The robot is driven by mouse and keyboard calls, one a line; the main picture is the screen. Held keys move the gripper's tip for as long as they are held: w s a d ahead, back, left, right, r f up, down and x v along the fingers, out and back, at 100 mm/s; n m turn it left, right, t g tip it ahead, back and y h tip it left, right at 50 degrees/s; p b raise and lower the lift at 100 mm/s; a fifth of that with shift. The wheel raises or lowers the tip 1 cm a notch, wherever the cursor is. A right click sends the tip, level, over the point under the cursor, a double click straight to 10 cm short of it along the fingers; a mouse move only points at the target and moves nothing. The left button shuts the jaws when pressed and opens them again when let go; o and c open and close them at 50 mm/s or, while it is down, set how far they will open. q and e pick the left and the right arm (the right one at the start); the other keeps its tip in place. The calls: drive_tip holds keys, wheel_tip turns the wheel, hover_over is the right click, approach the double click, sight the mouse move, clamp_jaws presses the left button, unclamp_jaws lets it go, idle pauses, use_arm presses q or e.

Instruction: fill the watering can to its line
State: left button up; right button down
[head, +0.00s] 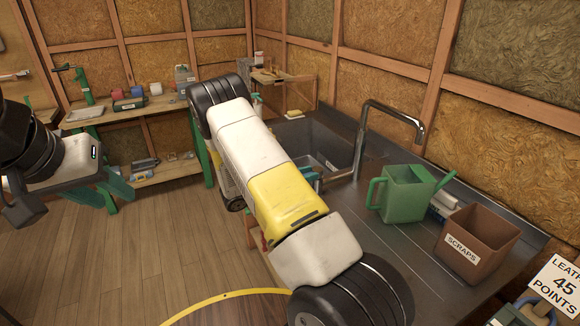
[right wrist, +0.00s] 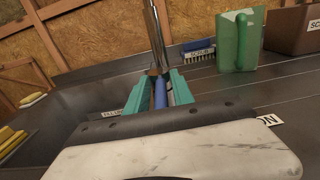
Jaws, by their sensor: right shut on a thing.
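The green watering can (head: 402,198) stands upright on the metal counter beside the sink, under or near the outlet of the tall curved tap (head: 392,110). It also shows in the right wrist view (right wrist: 238,45). Its fill line and inside are not visible, and no water stream shows. My right gripper (right wrist: 160,92) is at the base of the tap, its teal fingers shut on a blue handle (right wrist: 160,96). In the head view my own arm mostly hides it. My left gripper (head: 104,190) is open and empty at the far left, away from the counter.
The sink basin (head: 318,143) lies left of the tap. A brown scraps bin (head: 476,243) stands right of the can, with a scrub brush (right wrist: 198,50) behind the can.

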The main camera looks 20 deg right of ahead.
drive_tip(key=shift+t, duration=0.3)
drive_tip(key=shift+s+n+t, duration=0.2)
drive_tip(key=shift+n+t, duration=0.4)
drive_tip(key=shift+s+d+n+t+y, duration=0.1)
drive_tip(key=shift+s+n+t+y, duration=0.1)
drive_tip(key=shift+n+t+y, duration=0.4)
drive_tip(key=shift+s+n+t+y, duration=0.2)
drive_tip(key=shift+n+t, duration=0.4)
drive_tip(key=shift+t, duration=0.5)
drive_tip(key=c, duration=1.4)
unclamp_jaws()
drive_tip(key=v, duration=0.7)
drive_tip(key=shift+s+a, duration=0.15)
drive_tip(key=shift+a, duration=0.2)
